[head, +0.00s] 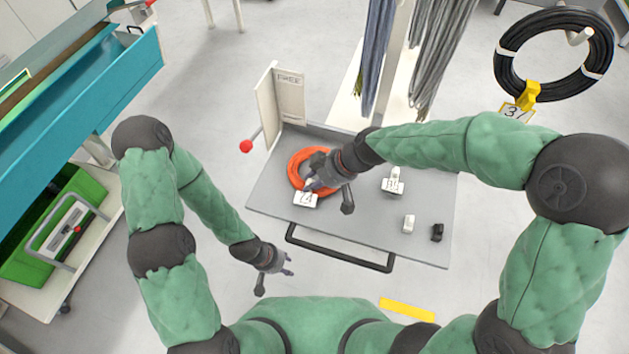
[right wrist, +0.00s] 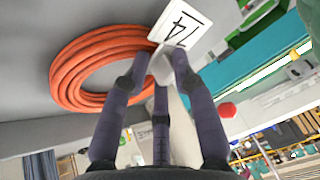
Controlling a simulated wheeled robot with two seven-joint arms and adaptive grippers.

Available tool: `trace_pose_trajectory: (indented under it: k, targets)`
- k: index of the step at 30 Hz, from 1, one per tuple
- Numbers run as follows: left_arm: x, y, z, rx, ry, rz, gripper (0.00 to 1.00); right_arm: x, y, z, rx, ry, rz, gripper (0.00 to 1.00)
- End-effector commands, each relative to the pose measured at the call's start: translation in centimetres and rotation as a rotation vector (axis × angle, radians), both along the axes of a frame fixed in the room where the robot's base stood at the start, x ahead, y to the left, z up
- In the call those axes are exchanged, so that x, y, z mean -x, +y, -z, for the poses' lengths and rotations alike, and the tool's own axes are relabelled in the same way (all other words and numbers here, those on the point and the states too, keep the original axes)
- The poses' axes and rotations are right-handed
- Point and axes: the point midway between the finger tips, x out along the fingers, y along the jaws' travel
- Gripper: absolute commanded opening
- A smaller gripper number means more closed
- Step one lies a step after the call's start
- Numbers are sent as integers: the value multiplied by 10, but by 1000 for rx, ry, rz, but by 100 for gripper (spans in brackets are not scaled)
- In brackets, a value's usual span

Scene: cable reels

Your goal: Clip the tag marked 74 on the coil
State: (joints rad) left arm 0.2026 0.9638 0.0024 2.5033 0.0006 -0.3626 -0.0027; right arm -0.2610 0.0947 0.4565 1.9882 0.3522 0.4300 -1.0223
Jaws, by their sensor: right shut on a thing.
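The orange coil (head: 296,160) lies on the grey cart top, partly hidden by my right gripper. It also shows in the right wrist view (right wrist: 75,75). The tag marked 74 (head: 305,200) is a white plate at the coil's near edge; its number reads turned in the right wrist view (right wrist: 180,24). My right gripper (head: 310,186) is shut on the tag's pale clip (right wrist: 163,66), beside the coil's rim. I cannot tell whether the clip grips the coil. My left gripper (head: 284,264) hangs empty and open off the cart's near left side.
On the grey cart top (head: 345,220) stand another white tag (head: 393,186), a white piece (head: 408,224) and a black piece (head: 437,232). A panel marked FREE (head: 290,94) rises at the back left. A black coil (head: 507,73) with a yellow-clipped tag hangs at right.

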Motion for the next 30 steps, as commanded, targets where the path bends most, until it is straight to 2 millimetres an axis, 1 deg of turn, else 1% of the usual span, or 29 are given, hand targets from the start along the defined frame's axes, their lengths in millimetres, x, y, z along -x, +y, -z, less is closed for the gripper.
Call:
trace_pose_trajectory:
  k: [1, 8, 9, 12, 21, 22, 23, 24, 30]
  targets:
    - [0, 0, 2, 0, 0, 0, 40, 8, 0, 13, 9, 24, -10, 0]
    - [0, 0, 3, 0, 0, 0, 40, 9, 1, 14, 10, 25, -11, 0]
    - [0, 0, 3, 0, 0, 0, 40, 9, 1, 14, 10, 25, -11, 30]
    - [0, 0, 3, 0, 0, 0, 40, 9, 1, 14, 10, 26, -12, 56]
    - [0, 0, 2, 0, 0, 0, 40, 7, 0, 10, 7, 19, -8, 56]
    - [0, 0, 2, 0, 0, 0, 40, 7, 0, 9, 6, 18, -8, 59]
    - [0, 0, 2, 0, 0, 0, 40, 6, 0, 9, 7, 17, -8, 67]
    - [0, 0, 2, 0, 0, 0, 40, 6, 0, 9, 6, 17, -8, 79]
    - [0, 0, 2, 0, 0, 0, 40, 5, 0, 7, 4, 14, -6, 79]
